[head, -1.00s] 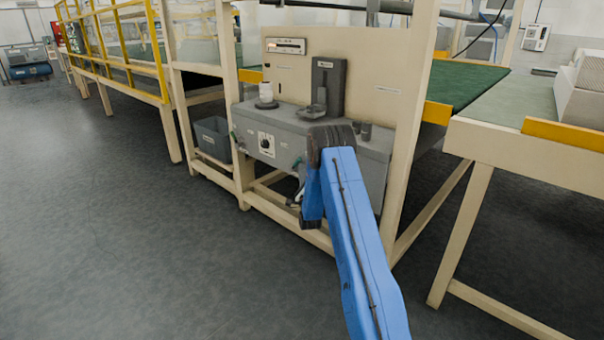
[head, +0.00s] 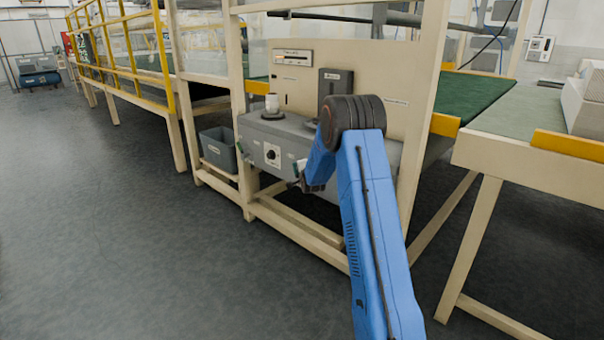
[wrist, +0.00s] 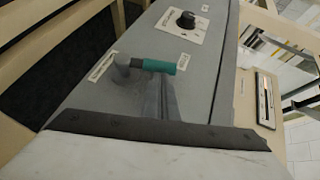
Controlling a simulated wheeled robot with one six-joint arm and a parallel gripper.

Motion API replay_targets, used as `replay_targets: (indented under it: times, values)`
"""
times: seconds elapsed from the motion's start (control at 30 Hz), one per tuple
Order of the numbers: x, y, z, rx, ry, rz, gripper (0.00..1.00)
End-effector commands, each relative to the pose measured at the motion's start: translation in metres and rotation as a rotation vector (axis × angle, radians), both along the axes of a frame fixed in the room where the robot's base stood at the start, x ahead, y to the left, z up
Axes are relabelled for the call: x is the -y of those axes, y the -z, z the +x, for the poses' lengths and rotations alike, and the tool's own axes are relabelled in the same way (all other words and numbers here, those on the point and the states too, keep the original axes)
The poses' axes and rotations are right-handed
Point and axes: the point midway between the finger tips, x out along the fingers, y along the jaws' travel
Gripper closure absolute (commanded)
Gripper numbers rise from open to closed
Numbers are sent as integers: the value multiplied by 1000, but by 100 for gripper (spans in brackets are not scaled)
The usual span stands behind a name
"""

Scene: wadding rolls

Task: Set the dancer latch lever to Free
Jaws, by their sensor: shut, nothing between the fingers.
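The latch lever, a grey pivot with a green handle (wrist: 158,66), is on the grey console front in the wrist view. Its handle points right in that picture, toward a small white label (wrist: 183,61). Another label (wrist: 102,67) lies at the pivot's left; neither can be read. My gripper (wrist: 160,84) is shut and empty, its grey fingers just below the handle in that picture; I cannot tell whether they touch it. In the head view my gripper (head: 294,184) is small beside the console (head: 250,131), and my blue arm hides part of the console.
A black knob on a white plate (wrist: 187,20) is close to the lever. A white-topped item (head: 272,104) stands on the console. A grey bin (head: 217,149) sits at left on the cream frame (head: 250,190). Open floor lies at left.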

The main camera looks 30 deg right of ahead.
Motion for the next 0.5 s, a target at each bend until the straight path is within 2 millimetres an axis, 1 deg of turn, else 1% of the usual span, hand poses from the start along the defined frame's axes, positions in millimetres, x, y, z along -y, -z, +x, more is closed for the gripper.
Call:
replay_targets:
  times: [0.03, 0.3, 0.5]
  values:
    - [-2, -3, 3, -29, -2, -12, 100]
    - [-6, -4, 14, -176, -1, -63, 100]
    - [-8, -4, 22, -172, 0, -62, 100]
